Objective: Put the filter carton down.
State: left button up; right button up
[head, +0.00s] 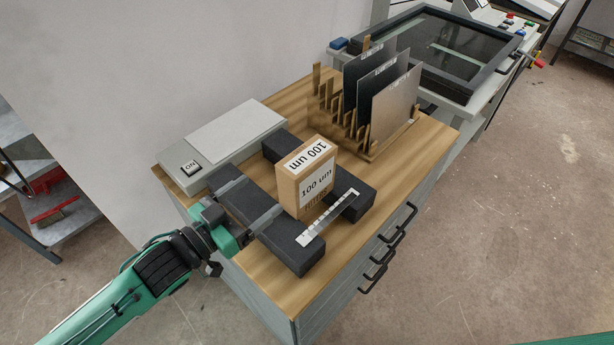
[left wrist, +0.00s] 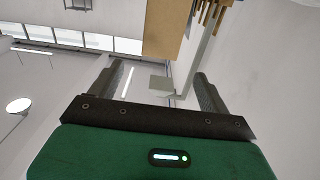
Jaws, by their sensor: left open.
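The filter carton (head: 315,183) is a brown box labelled "100 um". It stands upright among the black blocks on the wooden cabinet top; its exact footing is partly hidden. My left gripper (head: 264,195) is open and empty, just left of the carton, fingers pointing towards it. In the left wrist view, the two dark fingers (left wrist: 160,82) are spread wide, and a brown surface that looks like the carton (left wrist: 158,30) shows beyond their tips. Whether any finger touches it, I cannot tell. My right gripper is not in view.
Black blocks (head: 290,253) and a white marked strip (head: 328,218) lie around the carton. A grey box with an ON switch (head: 228,143) stands behind. A wooden rack (head: 322,97) holds upright plates (head: 392,105). The cabinet's front right top (head: 428,140) is clear.

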pick_arm(q)
jog(key=p, duration=0.2)
send_near(302, 159)
jog(key=x, duration=0.4)
jog(key=shift+w+d+f, duration=0.2)
jog(key=shift+f, duration=0.15)
jog(key=shift+p+x, duration=0.7)
jog(key=shift+x, duration=2)
jog(key=shift+f, duration=0.15)
jog(key=c, duration=1.6)
grip_shut()
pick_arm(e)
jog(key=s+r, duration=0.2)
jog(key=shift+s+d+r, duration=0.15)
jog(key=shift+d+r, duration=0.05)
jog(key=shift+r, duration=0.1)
